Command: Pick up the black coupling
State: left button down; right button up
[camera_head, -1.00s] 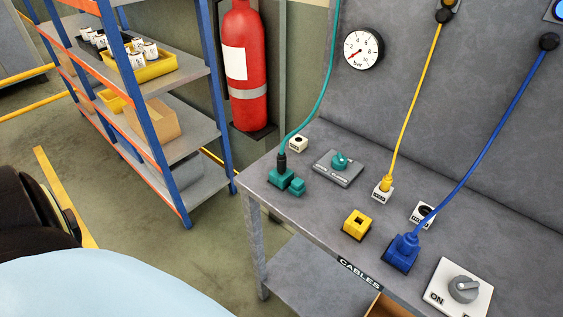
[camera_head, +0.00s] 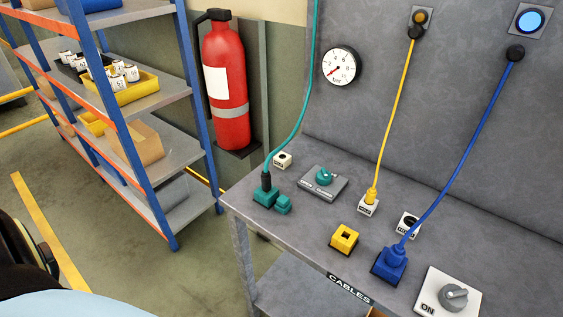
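A black coupling (camera_head: 266,181) sits upright at the lower end of the teal hose (camera_head: 299,118). It stands in a teal block (camera_head: 265,197) at the left end of the grey bench (camera_head: 300,222). Other black round ends show at the top of the yellow cable (camera_head: 414,32) and the blue cable (camera_head: 515,53), on the upright panel. Neither of my grippers shows in this view.
A gauge (camera_head: 342,66) hangs on the panel. The bench carries a teal-knob plate (camera_head: 323,183), a yellow socket block (camera_head: 344,239), a blue plug (camera_head: 391,263) and a grey-knob switch (camera_head: 453,297). A fire extinguisher (camera_head: 225,85) and shelf (camera_head: 150,90) stand left.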

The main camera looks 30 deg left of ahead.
aim_at(266, 178)
jog(key=z, duration=2.65)
jog(key=k, duration=1.3)
jog(key=u, duration=1.45)
